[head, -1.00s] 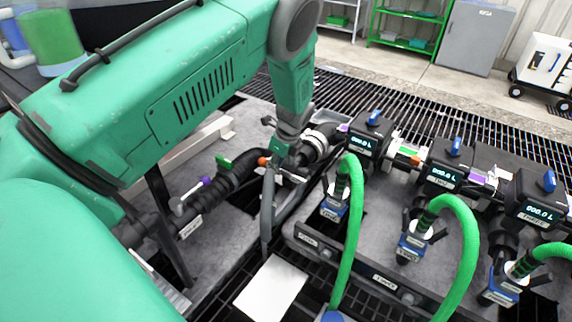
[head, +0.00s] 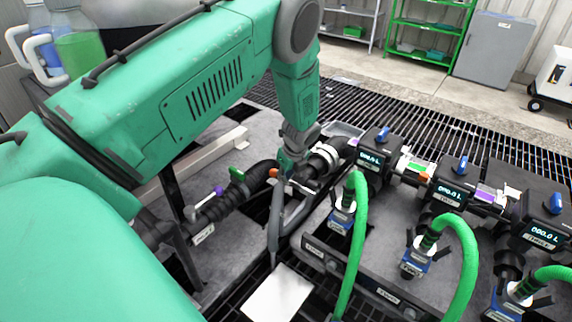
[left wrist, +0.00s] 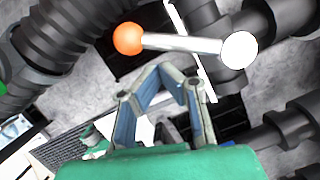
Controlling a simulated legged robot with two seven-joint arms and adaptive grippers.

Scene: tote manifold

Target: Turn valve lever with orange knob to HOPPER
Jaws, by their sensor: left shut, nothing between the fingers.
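The valve lever's orange knob (head: 273,172) shows in the head view just left of my left gripper (head: 286,166). In the left wrist view the orange knob (left wrist: 128,38) is at the left end of a silver lever (left wrist: 185,44), which runs right to a round white hub (left wrist: 239,50). My left gripper (left wrist: 167,74) is shut and empty, with its fingertips just below the lever in that view. I cannot tell whether they touch it. In the head view the arm hides part of the lever and the fingers. No HOPPER label is legible. My right gripper is out of view.
Black ribbed pipe (head: 235,196) runs left of the lever, with a purple-knobbed lever (head: 206,197) and a green knob (head: 238,173). Black metering units (head: 374,160) and green hoses (head: 357,235) stand to the right. A white plate (head: 279,293) lies at the front.

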